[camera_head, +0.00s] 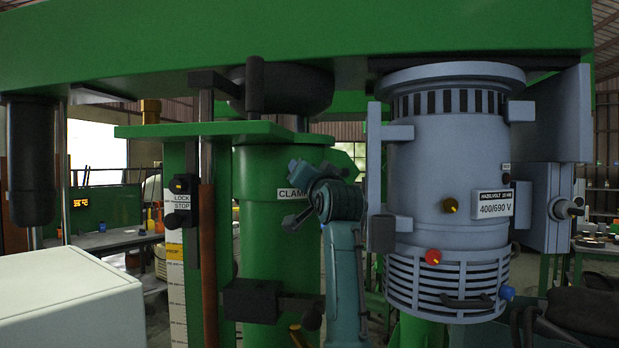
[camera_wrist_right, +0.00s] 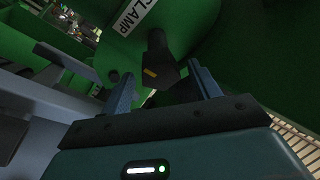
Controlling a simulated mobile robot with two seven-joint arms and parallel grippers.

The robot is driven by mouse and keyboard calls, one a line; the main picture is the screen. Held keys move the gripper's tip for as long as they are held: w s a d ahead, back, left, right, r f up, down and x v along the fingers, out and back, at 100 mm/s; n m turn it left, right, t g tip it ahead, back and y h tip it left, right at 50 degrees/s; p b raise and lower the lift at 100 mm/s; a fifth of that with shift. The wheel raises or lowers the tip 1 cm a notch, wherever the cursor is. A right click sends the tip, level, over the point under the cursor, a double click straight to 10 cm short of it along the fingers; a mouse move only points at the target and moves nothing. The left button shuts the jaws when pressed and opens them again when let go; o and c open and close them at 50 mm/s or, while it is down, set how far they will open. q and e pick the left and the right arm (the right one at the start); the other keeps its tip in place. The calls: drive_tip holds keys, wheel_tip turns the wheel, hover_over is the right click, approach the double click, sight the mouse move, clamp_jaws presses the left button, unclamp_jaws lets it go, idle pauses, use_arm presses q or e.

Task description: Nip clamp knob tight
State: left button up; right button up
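The clamp knob (camera_wrist_right: 157,60) is dark, with a yellow mark, on the green column under the white CLAMP label (camera_wrist_right: 133,17) in the right wrist view. My right gripper (camera_wrist_right: 161,72) is open, its two blue-grey fingers apart with the knob in the gap between them. I cannot tell whether either finger touches it. My left gripper is not in view.
A grey motor (camera_head: 447,160) with a red knob (camera_head: 432,256) hangs right of my arm. A dark block (camera_head: 250,300) juts from the column low down. A green beam (camera_head: 300,32) spans above.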

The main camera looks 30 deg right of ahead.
drive_tip(key=shift+o, duration=0.3)
use_arm(q)
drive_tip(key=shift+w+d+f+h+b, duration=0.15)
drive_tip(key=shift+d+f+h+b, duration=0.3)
drive_tip(key=shift+b, duration=1.3)
use_arm(e)
drive_tip(key=v, duration=1.3)
drive_tip(key=shift+f, duration=0.1)
